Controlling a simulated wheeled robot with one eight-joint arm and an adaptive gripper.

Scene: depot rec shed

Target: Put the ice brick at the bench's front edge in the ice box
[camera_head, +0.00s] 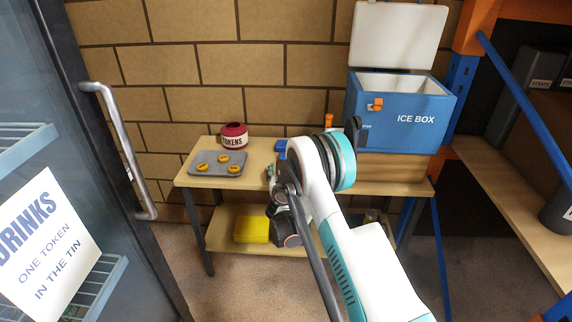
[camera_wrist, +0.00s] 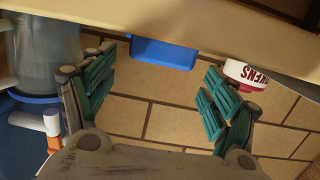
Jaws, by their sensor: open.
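The blue ice brick (camera_head: 281,147) lies on the bench top, partly hidden behind my arm in the head view. In the wrist view the ice brick (camera_wrist: 163,54) shows whole, upside down, between and beyond my fingertips. My gripper (camera_wrist: 158,65) is open and empty, its teal fingers spread on either side of the brick, with no clear contact. In the head view my gripper (camera_head: 275,185) is low at the bench's front edge, partly covered by my arm. The blue ice box (camera_head: 418,118) stands at the bench's right end, its white lid (camera_head: 397,35) raised.
A red and white tokens tin (camera_head: 233,136) and a grey tray (camera_head: 205,174) with yellow tokens are left on the bench (camera_head: 228,185). A yellow object (camera_head: 251,229) lies on the lower shelf. A glass-door fridge (camera_head: 122,150) is at left. Blue-and-orange shelving (camera_head: 463,75) is at right.

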